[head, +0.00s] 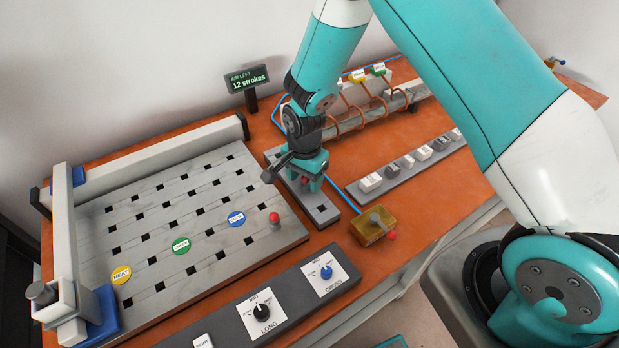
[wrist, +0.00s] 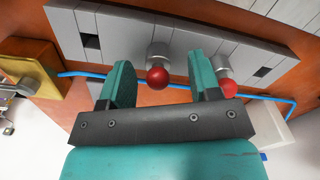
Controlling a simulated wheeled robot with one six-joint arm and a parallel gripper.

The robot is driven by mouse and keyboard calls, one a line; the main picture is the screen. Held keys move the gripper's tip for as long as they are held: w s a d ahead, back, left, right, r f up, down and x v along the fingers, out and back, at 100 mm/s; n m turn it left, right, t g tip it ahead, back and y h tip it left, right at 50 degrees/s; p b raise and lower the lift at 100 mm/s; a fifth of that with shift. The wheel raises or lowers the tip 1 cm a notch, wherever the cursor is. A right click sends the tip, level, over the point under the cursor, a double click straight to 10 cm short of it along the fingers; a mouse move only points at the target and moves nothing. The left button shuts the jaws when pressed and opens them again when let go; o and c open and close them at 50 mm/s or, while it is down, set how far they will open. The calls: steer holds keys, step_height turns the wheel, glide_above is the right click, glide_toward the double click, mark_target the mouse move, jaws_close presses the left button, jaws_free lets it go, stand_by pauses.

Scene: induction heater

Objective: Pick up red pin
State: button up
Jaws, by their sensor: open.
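Two red pins, each a red ball on a grey cylinder, stand on a grey strip (head: 321,208) in the wrist view. One red pin (wrist: 157,77) shows between my gripper's (wrist: 163,75) two teal fingers, with gaps either side. The other red pin (wrist: 228,86) is partly behind the right finger. In the head view my gripper (head: 309,178) is low over the strip, open, and mostly hides what is under it. Another red pin (head: 274,218) stands on the slotted plate (head: 195,220) left of the gripper.
A yellow box (head: 369,227) with a red knob (head: 392,236) lies right of the strip. A dial panel (head: 285,290) is at the front. A row of switches (head: 405,162) and coils on a rail (head: 350,120) lie to the right and behind. A blue hose (head: 345,196) runs beside the strip.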

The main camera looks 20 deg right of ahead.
steer(key=shift+f, duration=0.75)
steer(key=c, duration=1.1)
steer(key=shift+o, duration=0.2)
